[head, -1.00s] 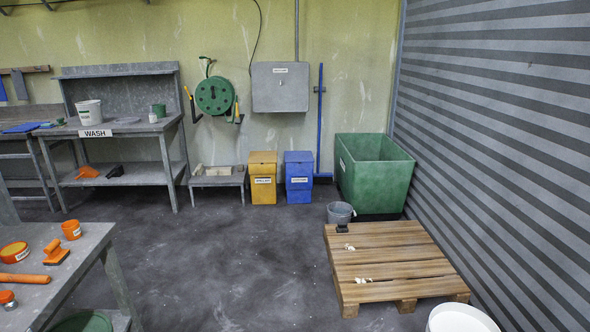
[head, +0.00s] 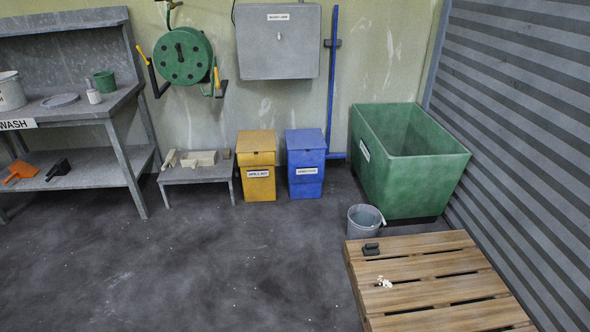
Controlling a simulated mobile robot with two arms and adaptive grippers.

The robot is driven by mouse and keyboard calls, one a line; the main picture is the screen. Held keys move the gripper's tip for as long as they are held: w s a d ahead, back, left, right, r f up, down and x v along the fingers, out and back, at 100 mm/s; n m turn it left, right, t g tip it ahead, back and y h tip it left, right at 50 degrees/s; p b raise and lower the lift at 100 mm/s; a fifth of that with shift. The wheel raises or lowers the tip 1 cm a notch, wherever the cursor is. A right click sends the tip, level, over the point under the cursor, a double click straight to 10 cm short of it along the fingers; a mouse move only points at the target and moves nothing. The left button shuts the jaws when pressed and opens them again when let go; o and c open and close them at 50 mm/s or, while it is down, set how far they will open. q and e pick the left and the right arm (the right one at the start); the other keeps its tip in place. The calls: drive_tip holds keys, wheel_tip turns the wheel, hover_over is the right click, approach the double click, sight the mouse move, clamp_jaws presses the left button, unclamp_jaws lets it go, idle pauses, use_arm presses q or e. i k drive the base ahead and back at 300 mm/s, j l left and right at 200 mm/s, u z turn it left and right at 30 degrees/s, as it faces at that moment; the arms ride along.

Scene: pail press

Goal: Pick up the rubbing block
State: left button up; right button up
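A small dark grey block (head: 371,249) with a raised grip-like top sits on the far left part of the wooden pallet (head: 420,267). It looks like the rubbing block, though no label on it can be read. It stands apart from a small whitish scrap (head: 384,283) on the same pallet. Neither of my grippers shows in the head view.
A grey bucket (head: 362,222) stands just behind the pallet, before the green bin (head: 395,185). A yellow bin (head: 257,170), a blue bin (head: 305,165) and a low bench (head: 200,176) line the wall. The wash table (head: 110,110) is left. Open floor (head: 230,265) lies left of the pallet.

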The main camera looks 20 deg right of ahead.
sight(370, 249)
drive_tip(key=i+z, duration=0.15)
drive_tip(key=i, duration=0.5)
drive_tip(key=i+z, duration=0.15)
drive_tip(key=i, duration=0.45)
drive_tip(key=i+j+z, duration=0.15)
drive_tip(key=i, duration=0.5)
drive_tip(key=i+z, duration=0.35)
drive_tip(key=i+j+z, duration=0.3)
drive_tip(key=i, duration=0.2)
drive_tip(key=l, duration=0.1)
